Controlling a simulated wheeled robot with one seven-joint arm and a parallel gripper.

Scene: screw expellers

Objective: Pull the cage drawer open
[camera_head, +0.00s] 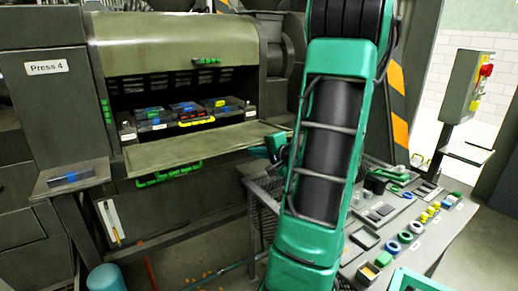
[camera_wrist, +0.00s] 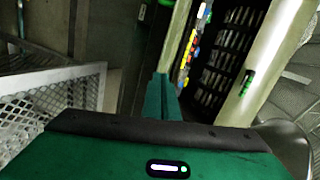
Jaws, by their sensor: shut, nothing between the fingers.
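The Press 4 machine (camera_head: 170,38) stands at the left in the head view, its front opening uncovered. A lowered flap (camera_head: 190,150) juts out below the opening. The dark barred cage interior (camera_wrist: 225,55) shows in the wrist view. My gripper (camera_head: 272,146) is at the flap's right end, apart from the green handle. In the wrist view its fingers (camera_wrist: 161,92) are together and empty. My arm hides part of the machine's right side.
Blocks with blue, red and yellow tops (camera_head: 190,112) sit in the opening. A mesh-sided bench (camera_head: 395,215) with small parts stands at the right. A mesh panel (camera_wrist: 50,100) is close at the wrist view's left. A small side stand (camera_head: 70,180) is left of the flap.

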